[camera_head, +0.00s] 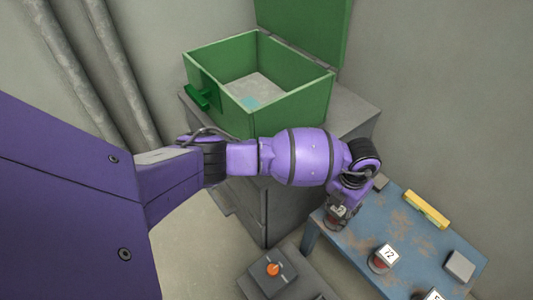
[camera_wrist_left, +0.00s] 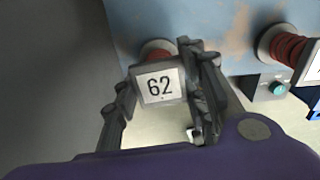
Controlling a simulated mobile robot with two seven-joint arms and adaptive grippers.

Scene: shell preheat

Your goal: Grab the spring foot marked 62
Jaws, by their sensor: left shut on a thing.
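The spring foot marked 62 (camera_wrist_left: 160,86) shows a white plate with black digits and a reddish coil behind it in the left wrist view. My left gripper (camera_head: 342,214) is shut on it, one finger on each side of the plate. In the head view the foot is mostly hidden by the gripper, at the left end of the blue table (camera_head: 405,225). I cannot tell whether it still touches the table. My right gripper is not in view.
A spring foot marked 72 (camera_head: 384,257) stands nearby on the table. Another foot (camera_head: 432,296) is cut off at the bottom edge. A yellow bar (camera_head: 427,209) and grey block (camera_head: 460,265) lie on the table. An open green box (camera_head: 290,112) sits on a grey cabinet. An orange button (camera_head: 273,269) tops a low box.

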